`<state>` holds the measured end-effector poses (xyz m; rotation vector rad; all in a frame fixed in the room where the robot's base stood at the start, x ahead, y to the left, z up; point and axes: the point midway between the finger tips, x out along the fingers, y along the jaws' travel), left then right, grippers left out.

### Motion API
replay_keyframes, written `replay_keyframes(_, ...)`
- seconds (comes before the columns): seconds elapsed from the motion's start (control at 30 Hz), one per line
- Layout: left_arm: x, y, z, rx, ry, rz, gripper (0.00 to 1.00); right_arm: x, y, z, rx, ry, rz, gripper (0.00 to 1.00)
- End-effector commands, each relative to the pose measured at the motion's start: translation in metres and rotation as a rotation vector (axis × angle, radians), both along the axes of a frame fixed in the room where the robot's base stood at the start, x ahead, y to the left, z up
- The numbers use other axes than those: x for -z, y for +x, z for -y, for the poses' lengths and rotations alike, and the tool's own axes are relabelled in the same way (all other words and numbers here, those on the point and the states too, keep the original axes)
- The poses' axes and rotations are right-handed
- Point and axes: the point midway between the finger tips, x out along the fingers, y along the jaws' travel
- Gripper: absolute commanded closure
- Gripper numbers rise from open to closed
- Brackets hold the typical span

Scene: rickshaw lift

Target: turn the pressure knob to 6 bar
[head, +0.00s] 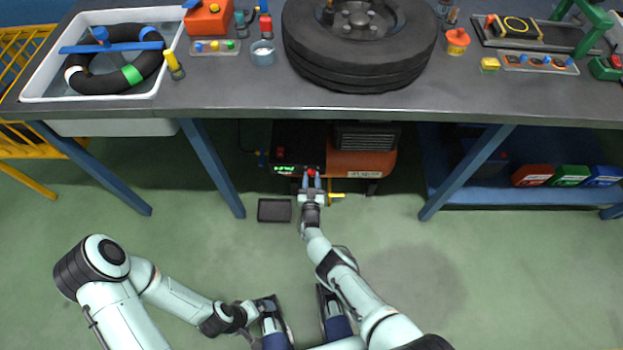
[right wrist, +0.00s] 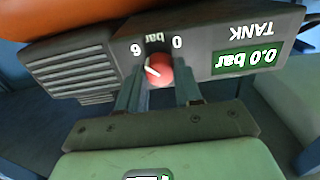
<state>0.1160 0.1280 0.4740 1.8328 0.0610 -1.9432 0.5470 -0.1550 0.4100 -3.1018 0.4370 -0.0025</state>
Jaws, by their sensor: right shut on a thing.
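The red pressure knob (right wrist: 160,70) is on the compressor's dark panel (right wrist: 205,60), which appears upside down in the right wrist view. Its white pointer is turned toward the side of the 6 mark, away from 0; the exact alignment is hard to tell. The tank display (right wrist: 246,60) reads 0.0 bar. My right gripper (head: 311,181) is shut on the knob, with one finger on each side. In the head view the knob is a small red spot (head: 311,172), partly covered by the fingers. My left gripper (head: 268,305) is low at the bottom, far from the compressor; its fingers are unclear.
The compressor's orange tank (head: 362,163) sits under the workbench (head: 240,98), between blue legs. A yellow-handled valve (head: 335,195) is just right of my right gripper. A dark flat pad (head: 274,210) lies on the floor to its left. The floor in front is open.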

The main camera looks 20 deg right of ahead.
Motion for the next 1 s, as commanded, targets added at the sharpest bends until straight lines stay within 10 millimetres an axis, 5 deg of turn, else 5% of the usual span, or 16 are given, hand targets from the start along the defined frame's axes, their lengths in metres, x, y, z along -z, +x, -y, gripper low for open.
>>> replay_keyframes(0.37,0.000,0.000,0.000,0.000,0.000,0.000,0.00,0.000,0.000,0.001,0.002,0.008,0.002,0.96)
replay_keyframes(0.4,0.000,0.000,0.000,0.000,0.000,0.000,0.00,0.000,0.000,0.001,0.002,0.008,0.002,0.59)
replay_keyframes(0.47,0.000,0.000,0.000,0.000,0.000,0.000,0.00,0.000,0.000,0.001,0.002,0.008,0.002,0.40)
replay_keyframes(1.0,-0.014,-0.007,0.002,0.007,-0.007,-0.021,0.00,-0.003,-0.017,-0.003,0.006,0.005,0.000,0.40)
